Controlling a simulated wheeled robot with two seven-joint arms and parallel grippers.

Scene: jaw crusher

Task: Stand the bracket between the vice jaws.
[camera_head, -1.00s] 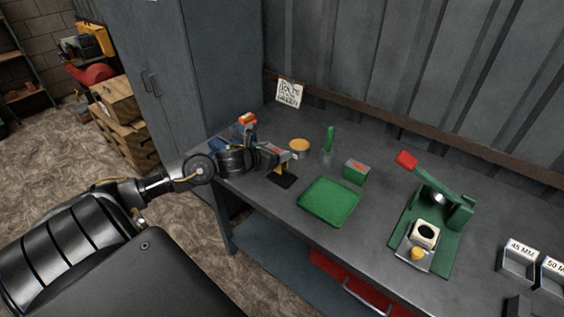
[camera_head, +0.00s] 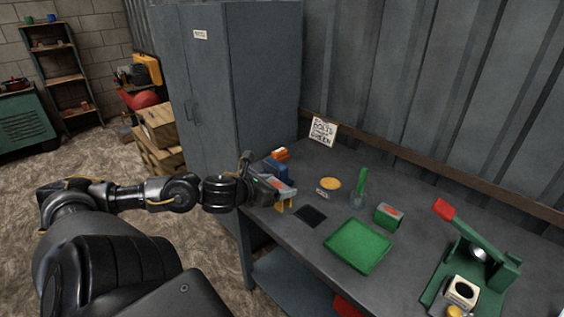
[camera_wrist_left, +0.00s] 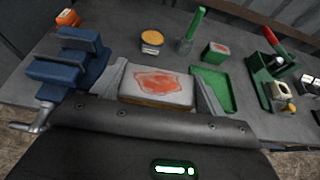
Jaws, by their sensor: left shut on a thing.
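The bracket (camera_head: 285,206) is yellow below, with a grey top face that carries an orange-red patch. My left gripper (camera_head: 279,191) is shut on it and holds it above the bench, near the bench's left end. In the left wrist view the bracket's top face (camera_wrist_left: 157,84) sits between the two grey fingers; its lower part is mostly hidden there. The blue vice (camera_head: 279,171) stands just behind the gripper, partly hidden by it. In the left wrist view the vice (camera_wrist_left: 72,62) is left of the bracket and apart from it. My right gripper is not in view.
A black pad (camera_head: 311,216) lies bare on the bench. Nearby are a yellow-lidded jar (camera_head: 330,184), a green-handled tool (camera_head: 361,183) in a holder, a green box (camera_head: 389,215) and a green tray (camera_head: 357,246). The jaw crusher (camera_head: 480,262) is at the right. An orange item (camera_wrist_left: 67,17) stands behind the vice.

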